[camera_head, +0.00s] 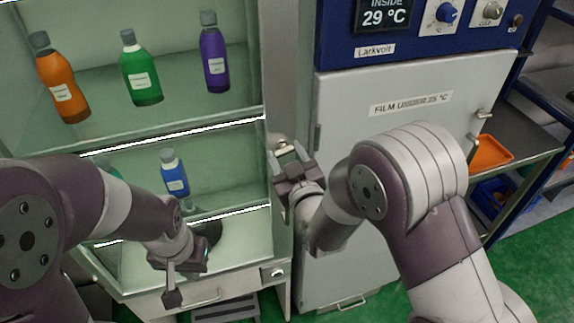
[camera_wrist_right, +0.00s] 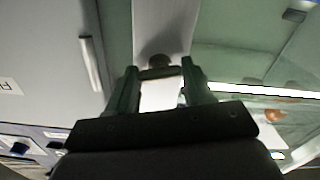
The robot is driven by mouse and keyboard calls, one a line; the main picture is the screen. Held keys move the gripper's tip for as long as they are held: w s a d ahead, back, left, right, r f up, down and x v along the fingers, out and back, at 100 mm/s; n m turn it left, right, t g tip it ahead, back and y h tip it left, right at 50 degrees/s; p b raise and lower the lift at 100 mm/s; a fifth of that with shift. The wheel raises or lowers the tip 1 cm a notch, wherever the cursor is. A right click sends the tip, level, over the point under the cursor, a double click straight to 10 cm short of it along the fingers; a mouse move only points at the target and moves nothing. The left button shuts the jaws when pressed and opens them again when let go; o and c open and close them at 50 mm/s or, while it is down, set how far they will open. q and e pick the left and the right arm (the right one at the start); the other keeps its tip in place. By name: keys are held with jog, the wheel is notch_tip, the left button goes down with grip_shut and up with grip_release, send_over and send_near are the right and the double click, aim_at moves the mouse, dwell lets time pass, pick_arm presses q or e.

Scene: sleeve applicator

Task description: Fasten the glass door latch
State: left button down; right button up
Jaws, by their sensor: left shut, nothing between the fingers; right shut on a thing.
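The glass door (camera_head: 225,135) covers the front of the lit cabinet; I cannot tell whether it sits fully flush. The latch (camera_head: 282,146) is a small metal piece at the cabinet's right upright, mostly hidden by my gripper. My right gripper (camera_head: 287,158) is shut on the latch there; in the right wrist view the latch's dark rounded end (camera_wrist_right: 158,61) shows between the fingertips (camera_wrist_right: 160,72). My left gripper (camera_head: 173,285) is shut and empty, low in front of the cabinet, fingers pointing down.
Orange (camera_head: 61,85), green (camera_head: 141,80), purple (camera_head: 214,55) and blue (camera_head: 174,175) bottles stand on the cabinet shelves. A grey door (camera_head: 350,200) under a blue control panel (camera_head: 400,45) is right of the latch. An orange tray (camera_head: 490,152) lies on a side shelf.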

jog(key=shift+m+b, duration=1.65)
jog(key=shift+m, duration=0.05)
jog(key=o, duration=1)
jog(key=shift+o, duration=0.2)
jog(key=b+v, duration=0.3)
jog(key=v, duration=0.9)
jog(key=shift+s+b, duration=0.3)
jog(key=shift+b, duration=0.05)
